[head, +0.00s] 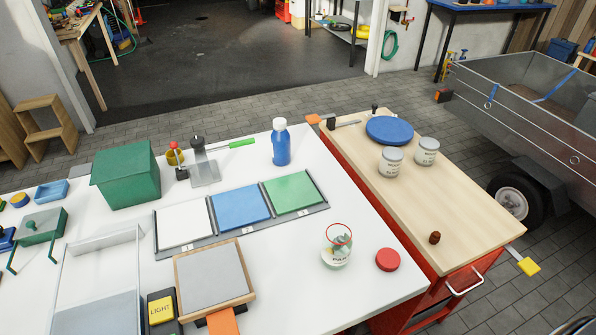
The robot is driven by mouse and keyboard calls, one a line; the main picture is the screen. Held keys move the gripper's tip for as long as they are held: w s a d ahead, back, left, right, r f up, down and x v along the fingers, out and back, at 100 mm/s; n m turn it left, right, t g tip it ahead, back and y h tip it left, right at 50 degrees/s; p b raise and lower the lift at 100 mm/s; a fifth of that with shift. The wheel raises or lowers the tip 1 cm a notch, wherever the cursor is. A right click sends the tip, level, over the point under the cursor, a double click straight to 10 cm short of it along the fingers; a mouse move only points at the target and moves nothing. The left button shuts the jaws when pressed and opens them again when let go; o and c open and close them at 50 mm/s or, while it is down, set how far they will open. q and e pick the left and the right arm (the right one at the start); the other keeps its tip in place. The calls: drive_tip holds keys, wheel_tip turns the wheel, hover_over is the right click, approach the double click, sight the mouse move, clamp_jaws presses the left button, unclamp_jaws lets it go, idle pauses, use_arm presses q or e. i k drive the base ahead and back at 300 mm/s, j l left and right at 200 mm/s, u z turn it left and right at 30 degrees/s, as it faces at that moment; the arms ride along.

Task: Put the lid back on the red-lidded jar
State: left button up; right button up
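The jar (336,257) stands upright and open on the white table near its right front edge. It is clear glass with a red ring around its mouth and a pale label low on its side. Something small shows inside, too small to identify. The round red lid (388,260) lies flat on the white table just to the right of the jar, apart from it and close to the table's right edge. Neither of my grippers is in view.
The white table (290,290) is clear around the jar and lid. A tray with white, blue and green panels (240,207) lies behind left. A blue bottle (281,146) stands farther back. A wood-topped red cart (465,200) adjoins on the right, holding two labelled tins (391,163).

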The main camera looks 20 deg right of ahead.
sight(336, 252)
drive_tip(key=z, duration=1.35)
drive_tip(key=l+u, duration=0.15)
drive_tip(key=l, duration=0.45)
drive_tip(key=k+l+u, duration=0.15)
drive_tip(key=l, duration=0.45)
drive_tip(key=i, duration=0.05)
